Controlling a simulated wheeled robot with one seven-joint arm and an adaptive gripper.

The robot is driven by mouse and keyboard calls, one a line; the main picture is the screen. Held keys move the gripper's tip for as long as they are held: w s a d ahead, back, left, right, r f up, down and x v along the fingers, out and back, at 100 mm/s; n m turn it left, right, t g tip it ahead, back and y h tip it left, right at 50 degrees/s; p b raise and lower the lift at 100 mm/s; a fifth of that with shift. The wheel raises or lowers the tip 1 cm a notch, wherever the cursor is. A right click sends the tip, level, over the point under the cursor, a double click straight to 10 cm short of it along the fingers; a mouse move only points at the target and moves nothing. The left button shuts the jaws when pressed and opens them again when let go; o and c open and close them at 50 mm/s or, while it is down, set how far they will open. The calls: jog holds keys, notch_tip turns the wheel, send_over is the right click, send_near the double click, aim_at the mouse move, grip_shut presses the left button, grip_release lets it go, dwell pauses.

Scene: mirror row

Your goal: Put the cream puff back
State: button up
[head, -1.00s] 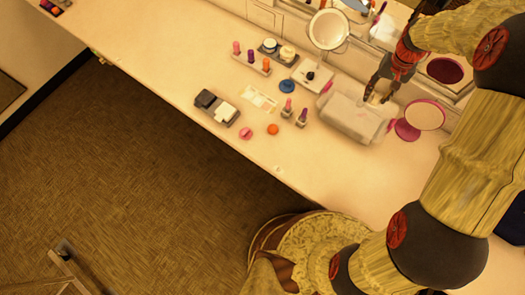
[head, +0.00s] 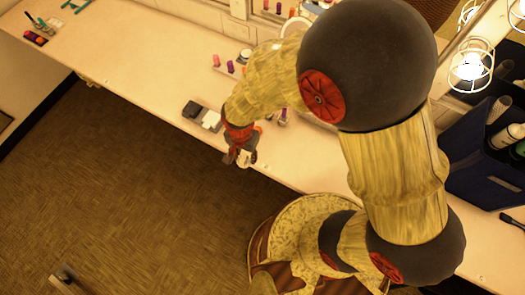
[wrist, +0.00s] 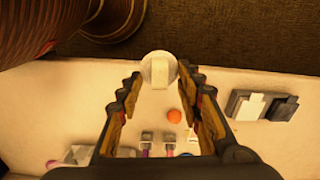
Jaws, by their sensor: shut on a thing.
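The cream puff (wrist: 150,61) is a pale round pad with a lighter strap across it, in the middle of the wrist view. My gripper (wrist: 158,80) is shut on it, with one finger on each side. In the head view my gripper (head: 243,157) hangs over the counter's front edge, and the puff shows as a small pale patch (head: 249,156) at its fingertips. In the wrist view the puff overlaps the line between counter and floor. Its height above the counter is hard to tell.
An orange ball-like item (wrist: 174,116) lies on the counter (wrist: 75,105) close by. A black-and-white case (head: 202,115) lies left of my gripper. Upright lipsticks (head: 283,116) stand behind. A dark blue caddy (head: 487,165) stands at right. My arm hides much of the counter.

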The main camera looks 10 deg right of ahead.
aim_at(246, 167)
jog(key=s, duration=0.3)
jog(key=shift+s+a+f+m, duration=0.1)
jog(key=shift+a+m, duration=0.15)
jog(key=shift+m, duration=0.15)
jog(key=shift+d+f, duration=0.15)
jog(key=shift+f, duration=0.05)
jog(key=w+d+f, duration=0.2)
jog(key=w+f, duration=0.1)
jog(key=w+d+f+b, duration=0.1)
jog(key=w+d+f, duration=0.2)
jog(key=w, duration=0.1)
jog(key=w+d+f+b, duration=0.1)
jog(key=w+d+f, duration=0.1)
jog(key=w+f, duration=0.1)
jog(key=shift+w+d, duration=0.2)
jog(key=shift+d, duration=0.15)
jog(key=shift+w+d+f+b, duration=0.1)
jog(key=shift+w+f+b, duration=0.1)
jog(key=shift+f, duration=0.75)
jog(key=shift+w+d+f+b, duration=0.1)
jog(key=shift+f+b, duration=0.05)
jog(key=shift+f, duration=0.75)
jog(key=shift+f, duration=0.2)
jog(key=o, duration=1)
